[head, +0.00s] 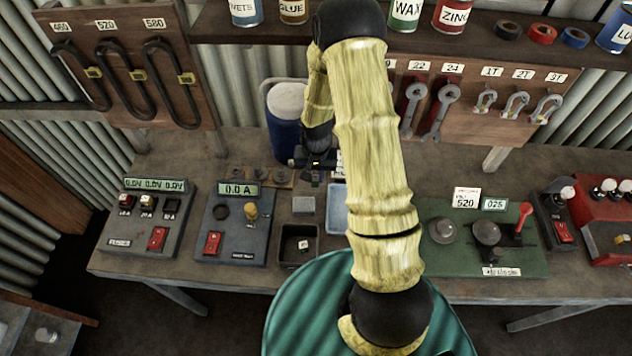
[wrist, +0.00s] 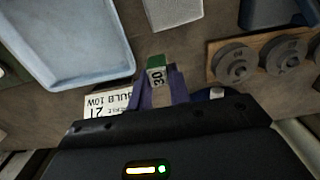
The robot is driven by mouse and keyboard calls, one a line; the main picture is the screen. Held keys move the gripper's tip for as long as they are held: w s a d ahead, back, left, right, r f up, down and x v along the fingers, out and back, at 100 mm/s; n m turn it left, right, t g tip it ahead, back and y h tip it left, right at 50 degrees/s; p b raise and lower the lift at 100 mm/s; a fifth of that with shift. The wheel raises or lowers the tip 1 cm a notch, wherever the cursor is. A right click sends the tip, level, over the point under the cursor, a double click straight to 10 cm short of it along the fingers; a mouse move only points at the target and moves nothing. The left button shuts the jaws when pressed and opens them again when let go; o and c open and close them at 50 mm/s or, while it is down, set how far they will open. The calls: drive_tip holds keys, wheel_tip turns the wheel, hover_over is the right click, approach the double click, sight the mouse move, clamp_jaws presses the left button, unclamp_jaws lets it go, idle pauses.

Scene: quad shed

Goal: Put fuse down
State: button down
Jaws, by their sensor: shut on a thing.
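My gripper (head: 317,172) is over the back of the workbench, left of my arm in the head view. In the wrist view its purple fingers (wrist: 158,88) are shut on a small fuse (wrist: 156,72) with a green end and a white face marked 30. The fuse shows only as a tiny dark green spot in the head view (head: 315,184). It appears held above the bench top; the gap is hard to judge. A grey block (wrist: 174,12) and a pale blue tray (wrist: 72,48) lie beyond it in the wrist view.
A wooden strip with grey discs (wrist: 236,62) is right of the fuse in the wrist view. A printed bulb label (wrist: 108,101) is close by. In the head view, a dark bin (head: 285,252), ammeter box (head: 236,248), fuse box (head: 130,225) and blue canister (head: 284,130) surround the area.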

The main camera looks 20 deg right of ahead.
sight(316, 183)
drive_tip(key=shift+f, duration=0.1)
drive_tip(key=shift+f+p, duration=0.65)
drive_tip(key=shift+f, duration=1.3)
drive_tip(key=shift+f, duration=0.15)
drive_tip(key=c, duration=1.3)
unclamp_jaws()
wheel_tip(316, 183, up, 12)
drive_tip(key=b, duration=0.3)
drive_tip(key=shift+r, duration=0.2)
